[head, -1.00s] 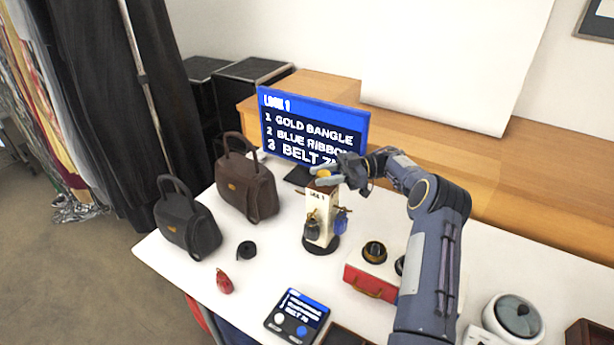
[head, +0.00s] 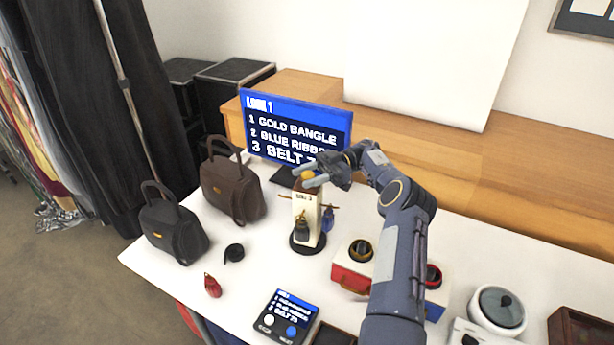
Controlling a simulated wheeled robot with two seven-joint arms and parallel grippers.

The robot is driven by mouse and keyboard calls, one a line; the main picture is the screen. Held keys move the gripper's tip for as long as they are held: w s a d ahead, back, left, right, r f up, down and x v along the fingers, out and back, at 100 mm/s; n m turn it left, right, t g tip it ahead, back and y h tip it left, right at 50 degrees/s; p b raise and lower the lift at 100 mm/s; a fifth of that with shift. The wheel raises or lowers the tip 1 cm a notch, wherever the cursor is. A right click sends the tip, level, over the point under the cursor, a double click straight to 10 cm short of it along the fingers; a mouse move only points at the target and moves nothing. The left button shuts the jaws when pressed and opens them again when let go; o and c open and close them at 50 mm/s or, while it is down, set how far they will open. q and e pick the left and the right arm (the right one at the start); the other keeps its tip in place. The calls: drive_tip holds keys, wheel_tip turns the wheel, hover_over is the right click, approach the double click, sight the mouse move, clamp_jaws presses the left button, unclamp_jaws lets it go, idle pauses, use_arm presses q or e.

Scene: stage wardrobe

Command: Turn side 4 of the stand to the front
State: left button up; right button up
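The stand (head: 299,213) is a cream upright post on a round black base, in the middle of the white table in the head view. Its front face has a small label at the top, which seems to read side 3 but is blurred. A dark pouch (head: 302,226) hangs on that face, and a blue item (head: 327,218) hangs at the right side. Thin pegs stick out left and right. A gold knob (head: 306,174) tops the stand. My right gripper (head: 311,178) is at the knob with its fingers beside it; whether they grip it is unclear. My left gripper is out of view.
A screen (head: 297,110) listing Look 1 stands behind. Two handbags, brown (head: 234,188) and black (head: 174,232), stand left. A black roll (head: 234,253), a red item (head: 212,286) and a control panel (head: 285,316) lie in front. A red case (head: 349,280) stands right, partly behind my arm.

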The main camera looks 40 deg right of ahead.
drive_tip(key=shift+o, duration=0.9)
drive_tip(key=shift+r, duration=0.15)
drive_tip(key=r, duration=0.2)
drive_tip(key=r+b, duration=0.1)
drive_tip(key=shift+s+a+r, duration=0.2)
drive_tip(key=shift+s+r, duration=0.05)
drive_tip(key=shift+r, duration=0.05)
drive_tip(key=s+a+r+b, duration=0.3)
drive_tip(key=s+a+r, duration=0.5)
drive_tip(key=s+r, duration=0.1)
drive_tip(key=shift+s+a, duration=0.25)
drive_tip(key=shift+s, duration=0.45)
